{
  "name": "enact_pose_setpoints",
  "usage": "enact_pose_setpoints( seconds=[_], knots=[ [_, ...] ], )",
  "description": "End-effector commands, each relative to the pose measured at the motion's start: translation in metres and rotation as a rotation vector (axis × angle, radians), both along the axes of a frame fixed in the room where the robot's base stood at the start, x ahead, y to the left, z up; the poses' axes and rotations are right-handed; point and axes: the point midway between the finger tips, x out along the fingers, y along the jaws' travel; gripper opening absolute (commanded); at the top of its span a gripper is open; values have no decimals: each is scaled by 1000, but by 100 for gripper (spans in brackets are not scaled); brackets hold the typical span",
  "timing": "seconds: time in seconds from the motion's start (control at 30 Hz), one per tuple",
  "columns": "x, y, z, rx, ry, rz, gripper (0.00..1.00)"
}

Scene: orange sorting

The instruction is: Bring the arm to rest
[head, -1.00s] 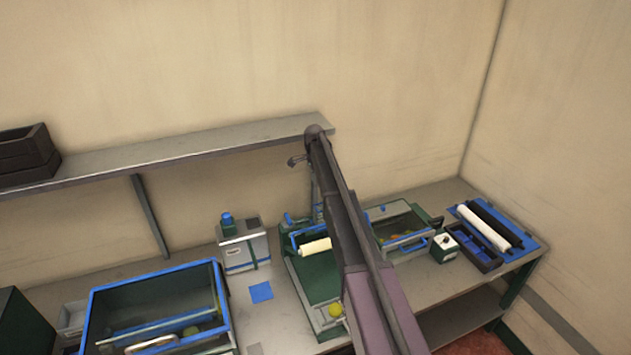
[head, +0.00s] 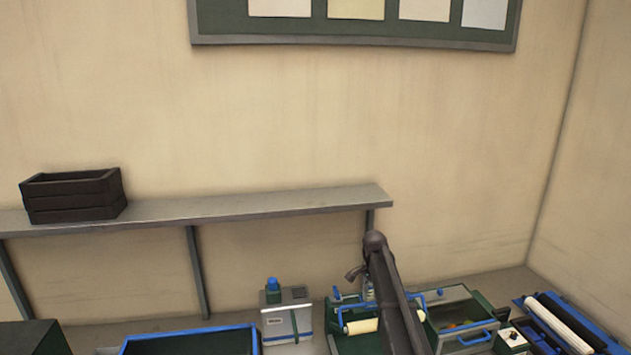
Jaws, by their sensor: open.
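My arm (head: 392,300) rises from the bottom edge, right of centre, and its dark rounded joint (head: 375,241) stands in front of the wall below the shelf's right end. A small dark claw-like part at its left side looks like my gripper (head: 354,273). It is small and partly hidden by the arm, and I see nothing held in it. It appears above the workbench, clear of the things on it.
A grey wall shelf (head: 270,205) carries a dark crate (head: 73,195). Below are a white box with a blue cap (head: 287,318), a blue-rimmed bin (head: 190,340), a blue-handled tray (head: 465,325), a switch box (head: 511,340) and a roller rack (head: 565,325).

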Motion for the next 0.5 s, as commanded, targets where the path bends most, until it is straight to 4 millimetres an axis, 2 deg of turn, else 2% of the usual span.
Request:
enact_pose_setpoints(
  seconds=[0.03,0.5],
  knots=[
    [-27,2,-19,2,-1,45,54],
    [-183,11,-100,13,-12,515,54]
  ],
)
